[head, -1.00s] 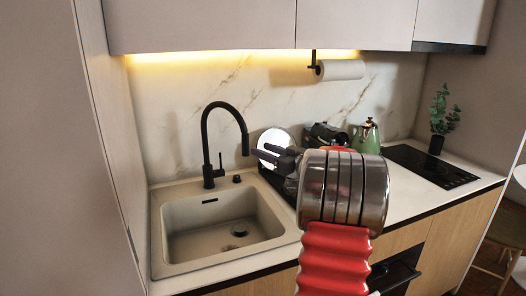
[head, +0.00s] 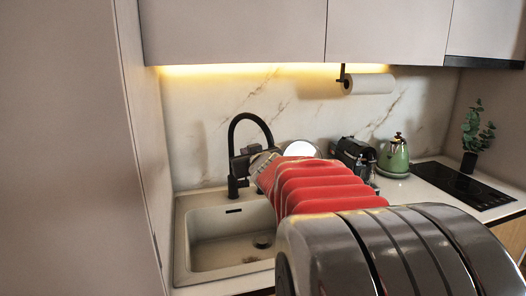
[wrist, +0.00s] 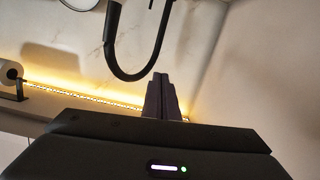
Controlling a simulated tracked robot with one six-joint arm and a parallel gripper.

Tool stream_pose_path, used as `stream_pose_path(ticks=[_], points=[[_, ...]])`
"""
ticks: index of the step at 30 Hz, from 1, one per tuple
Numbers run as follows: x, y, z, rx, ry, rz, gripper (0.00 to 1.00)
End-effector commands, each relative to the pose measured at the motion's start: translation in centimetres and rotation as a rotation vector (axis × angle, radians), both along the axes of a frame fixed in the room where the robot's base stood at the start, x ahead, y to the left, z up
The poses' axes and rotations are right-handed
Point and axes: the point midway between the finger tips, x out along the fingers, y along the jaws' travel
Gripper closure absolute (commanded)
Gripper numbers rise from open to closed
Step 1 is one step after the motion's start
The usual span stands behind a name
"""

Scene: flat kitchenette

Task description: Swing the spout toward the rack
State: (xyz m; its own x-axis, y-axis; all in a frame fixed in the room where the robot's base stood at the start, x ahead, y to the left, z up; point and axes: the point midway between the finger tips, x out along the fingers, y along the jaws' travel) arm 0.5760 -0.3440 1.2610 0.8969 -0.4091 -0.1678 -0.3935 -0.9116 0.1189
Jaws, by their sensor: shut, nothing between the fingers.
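The black faucet (head: 236,130) stands behind the sink, its arched spout (head: 262,123) curving to the right in the head view. The spout's outlet end is partly hidden by my arm. My gripper (head: 238,166) is shut and empty, beside the faucet's upright. In the wrist view, which is upside down, its closed fingers (wrist: 164,97) are close to the faucet's arch (wrist: 133,76); I cannot tell if they touch. The dish rack is mostly hidden behind my red arm; a white plate (head: 302,148) shows above it.
The beige sink (head: 215,245) is below the faucet. A coffee machine (head: 352,156), a green kettle (head: 394,157), a black hob (head: 465,186) and a plant (head: 475,135) stand to the right. A paper towel roll (head: 372,84) hangs under the cabinets (head: 235,32). A tall panel bounds the left.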

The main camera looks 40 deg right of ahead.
Motion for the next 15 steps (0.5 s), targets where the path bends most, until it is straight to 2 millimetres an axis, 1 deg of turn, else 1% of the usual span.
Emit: stream_pose_path(ticks=[1, 5, 7, 11, 12, 14, 15], points=[[-0.5, 2.0, 0.0, 0.008, 0.023, -0.007, 1.0], [-2.5, 6.0, -1.2, 0.04, 0.104, -0.032, 1.0], [-3.8, 8.3, -2.0, 0.062, 0.153, -0.037, 1.0], [-6.7, 12.6, -4.1, 0.103, 0.253, -0.031, 1.0], [-7.6, 14.0, -4.8, 0.118, 0.285, -0.025, 1.0], [-9.2, 16.1, -6.0, 0.137, 0.338, -0.01, 1.0], [-10.3, 17.5, -6.8, 0.152, 0.374, 0.001, 1.0]])
